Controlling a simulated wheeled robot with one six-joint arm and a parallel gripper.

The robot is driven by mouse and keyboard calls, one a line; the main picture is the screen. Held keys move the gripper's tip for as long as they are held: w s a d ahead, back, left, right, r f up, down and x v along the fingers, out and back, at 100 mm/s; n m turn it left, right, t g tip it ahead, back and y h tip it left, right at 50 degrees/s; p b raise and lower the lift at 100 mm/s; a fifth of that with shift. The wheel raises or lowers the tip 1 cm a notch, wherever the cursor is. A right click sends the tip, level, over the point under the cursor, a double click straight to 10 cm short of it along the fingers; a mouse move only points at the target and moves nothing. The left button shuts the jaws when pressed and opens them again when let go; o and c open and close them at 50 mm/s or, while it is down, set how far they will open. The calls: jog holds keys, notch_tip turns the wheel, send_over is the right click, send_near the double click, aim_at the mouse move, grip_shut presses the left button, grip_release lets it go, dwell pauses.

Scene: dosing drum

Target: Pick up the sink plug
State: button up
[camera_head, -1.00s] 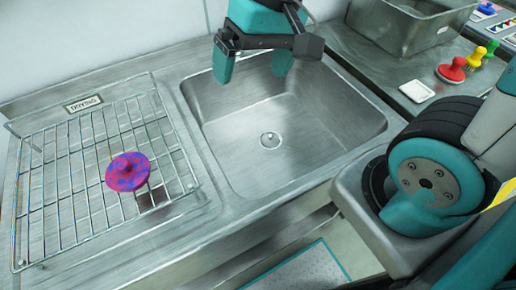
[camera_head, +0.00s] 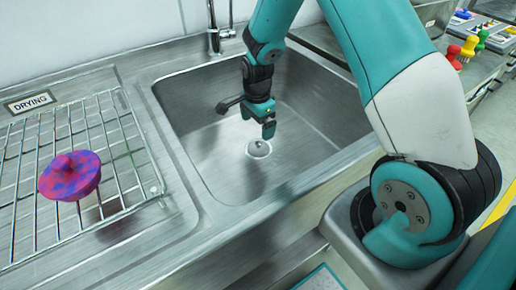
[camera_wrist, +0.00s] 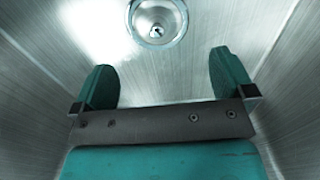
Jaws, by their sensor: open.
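The sink plug (camera_head: 259,148) is a small round metal piece with a knob, seated in the drain at the bottom of the steel sink (camera_head: 215,165). In the wrist view, the plug (camera_wrist: 157,30) shows in the drain ring at the top centre, beyond the fingertips. My gripper (camera_head: 258,120) points down inside the sink, above and apart from the plug. In the wrist view, my gripper (camera_wrist: 160,62) has its two teal fingers spread wide with nothing between them.
A wire drying rack (camera_head: 125,145) at the left holds a pink-and-blue round object with a knob (camera_head: 70,175). A tap (camera_head: 221,35) stands behind the sink. Sink walls surround my gripper. Coloured knobbed pieces (camera_head: 467,48) stand on the right counter.

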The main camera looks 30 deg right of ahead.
aim_at(258, 143)
notch_tip(258, 143, down, 3)
jog(key=f, duration=0.5)
jog(key=shift+s+f, duration=0.1)
jog(key=shift+s, duration=0.1)
jog(key=c, duration=1)
